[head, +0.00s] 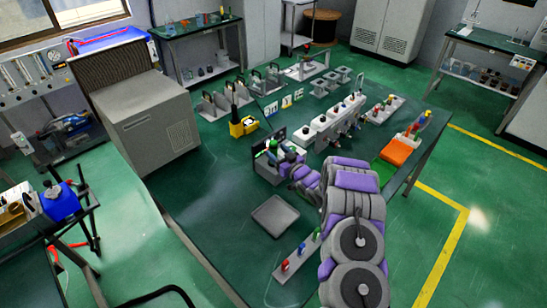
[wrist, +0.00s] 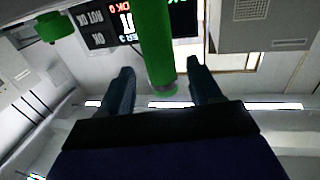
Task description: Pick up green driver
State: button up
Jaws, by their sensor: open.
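In the wrist view a green driver (wrist: 155,40), seen as a thick green cylinder, hangs from the top of the picture, with its lower end between the two fingers. My gripper (wrist: 159,68) is open, one dark finger on each side of the green cylinder, with gaps visible on both sides. Another green part (wrist: 54,27) shows at the upper left. In the head view my gripper (head: 277,152) is at the middle of the green table, beside a small dark display panel (head: 269,143); my arm hides part of this spot.
A grey box machine (head: 145,105) stands at the left of the table (head: 200,215). A white row of units (head: 330,122) is behind my gripper. A grey tray (head: 275,215) and a rack with coloured pieces (head: 297,257) lie in front. An orange box (head: 398,150) is at the right.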

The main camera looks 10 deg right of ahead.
jog(key=shift+x, duration=1.5)
jog(key=shift+c, duration=0.4)
jog(key=c, duration=1)
